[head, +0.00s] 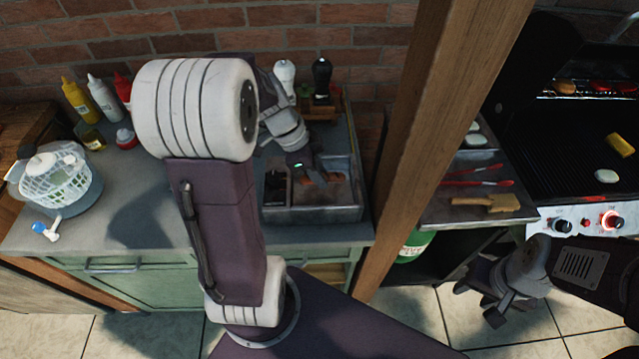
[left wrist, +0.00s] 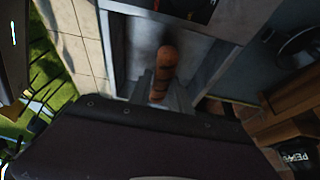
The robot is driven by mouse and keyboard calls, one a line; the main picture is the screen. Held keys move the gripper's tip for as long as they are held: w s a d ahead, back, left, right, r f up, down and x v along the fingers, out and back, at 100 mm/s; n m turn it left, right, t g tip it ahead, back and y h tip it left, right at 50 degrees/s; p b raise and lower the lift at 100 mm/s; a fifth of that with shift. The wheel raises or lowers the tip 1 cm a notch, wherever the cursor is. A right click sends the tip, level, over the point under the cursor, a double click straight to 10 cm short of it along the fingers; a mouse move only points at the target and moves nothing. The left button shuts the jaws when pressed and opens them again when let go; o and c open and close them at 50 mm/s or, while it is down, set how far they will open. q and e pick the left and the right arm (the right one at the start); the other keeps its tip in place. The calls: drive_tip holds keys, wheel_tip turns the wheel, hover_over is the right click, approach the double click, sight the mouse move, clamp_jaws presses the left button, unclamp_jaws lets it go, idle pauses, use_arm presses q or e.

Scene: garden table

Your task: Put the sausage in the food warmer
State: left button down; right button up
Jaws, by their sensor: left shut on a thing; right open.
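The food warmer (head: 318,214) is a grey metal box with compartments at the right end of the counter in the head view; its metal rim also shows in the left wrist view (left wrist: 217,55). My left gripper (head: 312,174) is over the warmer, shut on the brown sausage. In the left wrist view the sausage (left wrist: 166,62) stands out between the fingers (left wrist: 163,92), above a light metal compartment. In the head view the fingers partly hide it, and I cannot tell whether it touches the compartment floor. My right gripper (head: 497,292) is open and empty, low at the right.
A wooden post (head: 440,130) stands between the counter and the grill (head: 565,170). Salt and pepper mills (head: 322,78) stand behind the warmer. Sauce bottles (head: 80,102) and a white basket-like container (head: 55,178) are at the left. The counter's front left is mostly clear.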

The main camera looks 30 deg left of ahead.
sight(320, 192)
use_arm(q)
wheel_tip(320, 192, down, 3)
drive_tip(key=shift+w+f, duration=0.1)
drive_tip(key=shift+f, duration=0.45)
drive_tip(key=shift+f+b, duration=0.15)
drive_tip(key=shift+b, duration=0.2)
drive_tip(key=c, duration=1.2)
unclamp_jaws()
